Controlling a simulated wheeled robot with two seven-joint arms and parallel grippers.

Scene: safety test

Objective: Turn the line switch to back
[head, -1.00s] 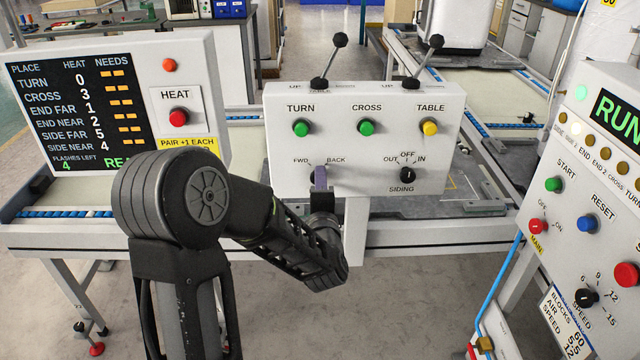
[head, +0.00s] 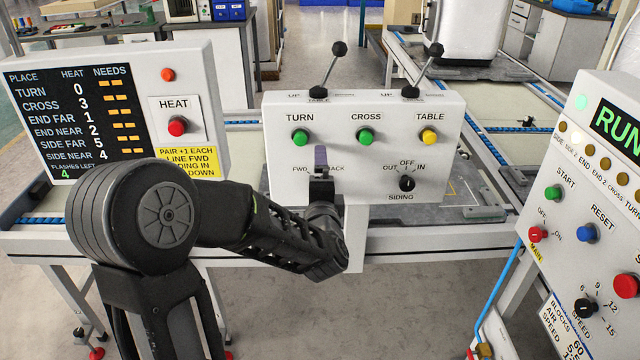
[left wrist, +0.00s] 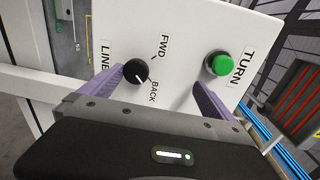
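The line switch is a black round knob (left wrist: 136,72) on the white control box (head: 450,130), marked LINE, FWD and BACK in the left wrist view. The white mark on the knob appears to point toward the BACK side. In the head view my gripper hides the knob. My left gripper (left wrist: 158,82) has purple fingers, spread apart with nothing gripped between them. The knob lies nearer the left-hand finger in the wrist view, and I cannot tell whether they touch. In the head view the left gripper (head: 321,160) is in front of the box. My right gripper is not in view.
The green TURN button (left wrist: 220,63) is close to the other finger. The green CROSS button (head: 366,138), yellow TABLE button (head: 427,138), siding knob (head: 407,183) and two levers (head: 328,70) share the box. Panels stand left (head: 190,70) and right (head: 570,120).

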